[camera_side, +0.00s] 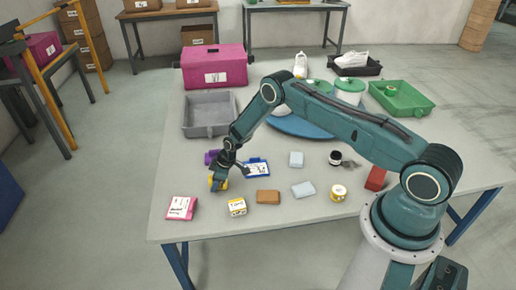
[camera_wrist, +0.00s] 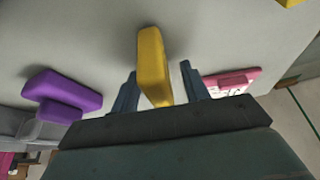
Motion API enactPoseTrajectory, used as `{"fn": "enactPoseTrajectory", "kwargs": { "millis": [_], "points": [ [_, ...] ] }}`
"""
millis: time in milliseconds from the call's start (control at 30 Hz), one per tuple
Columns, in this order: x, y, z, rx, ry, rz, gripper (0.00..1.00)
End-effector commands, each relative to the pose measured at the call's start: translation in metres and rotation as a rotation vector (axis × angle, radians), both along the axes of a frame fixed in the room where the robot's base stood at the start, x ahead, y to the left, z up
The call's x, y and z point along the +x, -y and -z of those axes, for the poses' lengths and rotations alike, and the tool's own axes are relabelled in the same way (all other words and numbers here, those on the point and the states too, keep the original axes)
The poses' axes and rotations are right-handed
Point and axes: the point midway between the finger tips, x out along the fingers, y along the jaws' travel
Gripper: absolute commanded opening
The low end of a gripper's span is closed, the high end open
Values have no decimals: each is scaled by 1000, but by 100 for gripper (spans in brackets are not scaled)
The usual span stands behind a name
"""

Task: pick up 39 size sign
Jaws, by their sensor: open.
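A yellow block-like piece (camera_wrist: 152,58) stands between the two fingers of my open gripper (camera_wrist: 158,72) in the wrist view. Gaps show on both sides of it. In the side view my gripper (camera_side: 220,178) is low over the table's left part, with the yellow piece (camera_side: 218,184) partly hidden by it. A purple piece (camera_wrist: 62,95) lies left in the wrist view; it also shows behind my gripper (camera_side: 210,157) in the side view. No 39 is legible on any piece, so I cannot tell which is the 39 size sign.
A grey tray (camera_side: 207,130) is behind. Bare table (camera_side: 205,225) shows at the front.

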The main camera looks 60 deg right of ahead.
Motion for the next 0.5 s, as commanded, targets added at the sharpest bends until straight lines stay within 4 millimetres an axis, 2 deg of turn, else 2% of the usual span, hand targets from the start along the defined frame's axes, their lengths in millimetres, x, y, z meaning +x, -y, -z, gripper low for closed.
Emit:
{"fn": "enactPoseTrajectory", "kwargs": {
  "millis": [400, 433, 500],
  "points": [
    [0, 0, 0, 0, 0, 0, 45],
    [0, 0, 0, 0, 0, 0, 44],
    [0, 0, 0, 0, 0, 0, 30]
  ]
}}
